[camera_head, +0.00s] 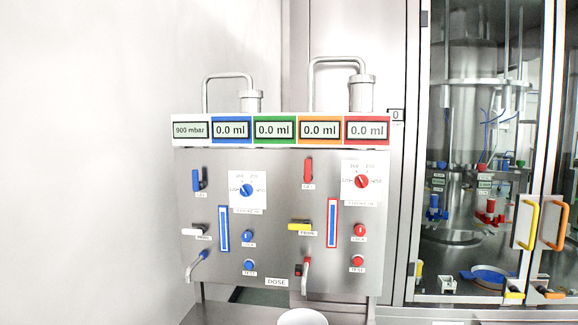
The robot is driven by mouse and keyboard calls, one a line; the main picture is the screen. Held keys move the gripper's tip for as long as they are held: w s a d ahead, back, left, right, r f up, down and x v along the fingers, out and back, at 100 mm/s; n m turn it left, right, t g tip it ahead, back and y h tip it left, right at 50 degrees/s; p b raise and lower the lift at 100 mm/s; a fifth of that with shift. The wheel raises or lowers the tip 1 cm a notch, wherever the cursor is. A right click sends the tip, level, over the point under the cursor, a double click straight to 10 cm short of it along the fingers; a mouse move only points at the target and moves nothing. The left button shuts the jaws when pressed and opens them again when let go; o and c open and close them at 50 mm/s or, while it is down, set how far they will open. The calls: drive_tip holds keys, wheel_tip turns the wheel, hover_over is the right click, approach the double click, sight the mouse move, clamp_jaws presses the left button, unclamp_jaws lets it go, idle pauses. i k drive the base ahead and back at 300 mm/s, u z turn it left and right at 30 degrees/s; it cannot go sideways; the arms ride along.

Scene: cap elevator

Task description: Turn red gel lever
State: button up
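The red lever (308,171) is on the upper middle of the steel panel (280,215), just above a small label that is too small to read surely. Its handle stands upright. A second, smaller red-handled lever (306,273) sits low on the panel and points down, beside a small black and red fitting. My gripper does not show in the head view. A pale rounded shape at the bottom edge may be part of my arm, but I cannot tell.
A blue lever (196,180), a white lever (192,230) and a yellow lever (300,227) also stick out from the panel. Red and blue knobs lie between them. A glass cabinet (487,130) with yellow and orange handles stands at the right.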

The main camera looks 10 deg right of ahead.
sight(308, 176)
drive_tip(key=z, duration=0.55)
drive_tip(key=i, duration=1.3)
drive_tip(key=u, duration=0.35)
